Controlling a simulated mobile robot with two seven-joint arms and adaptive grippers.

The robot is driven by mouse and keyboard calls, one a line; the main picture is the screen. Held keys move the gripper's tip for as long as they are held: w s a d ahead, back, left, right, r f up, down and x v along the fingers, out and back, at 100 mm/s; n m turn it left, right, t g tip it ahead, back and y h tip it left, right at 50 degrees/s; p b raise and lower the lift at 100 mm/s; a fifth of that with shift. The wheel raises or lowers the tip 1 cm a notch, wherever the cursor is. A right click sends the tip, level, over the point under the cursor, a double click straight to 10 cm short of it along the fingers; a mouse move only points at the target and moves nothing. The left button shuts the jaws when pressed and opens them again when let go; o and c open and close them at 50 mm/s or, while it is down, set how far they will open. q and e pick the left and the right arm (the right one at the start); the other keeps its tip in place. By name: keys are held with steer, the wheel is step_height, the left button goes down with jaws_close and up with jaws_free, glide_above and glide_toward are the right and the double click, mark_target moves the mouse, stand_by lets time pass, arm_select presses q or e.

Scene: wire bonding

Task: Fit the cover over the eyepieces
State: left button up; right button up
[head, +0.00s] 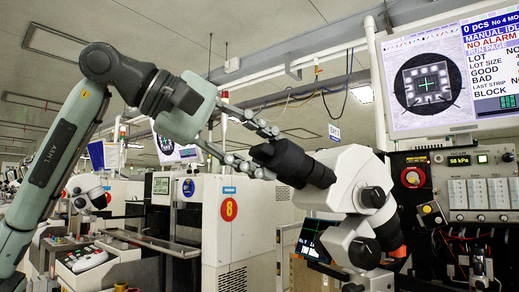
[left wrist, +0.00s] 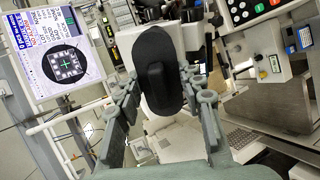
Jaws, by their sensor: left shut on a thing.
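The black cover (head: 289,160) is at the eyepiece end of the white microscope (head: 341,172) in the head view, in line with its tilted tube. It looks to be over or against the eyepieces, which are hidden behind it; I cannot tell how far on it sits. In the left wrist view the cover (left wrist: 157,45) shows as a black oval with a raised grip in the middle. My left gripper (head: 271,153) is shut on the cover, its jointed fingers on either side; it also shows in the left wrist view (left wrist: 162,88). My right gripper is not in view.
A monitor (head: 436,75) hangs above right of the microscope, over a control panel (head: 465,190) with knobs and a red button. A pale machine cabinet (head: 237,235) stands behind my left gripper.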

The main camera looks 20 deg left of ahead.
arm_select(q)
steer(key=shift+x, duration=1.25)
steer(key=o, duration=1.1)
steer(key=shift+c, duration=0.2)
steer(key=v, duration=1.2)
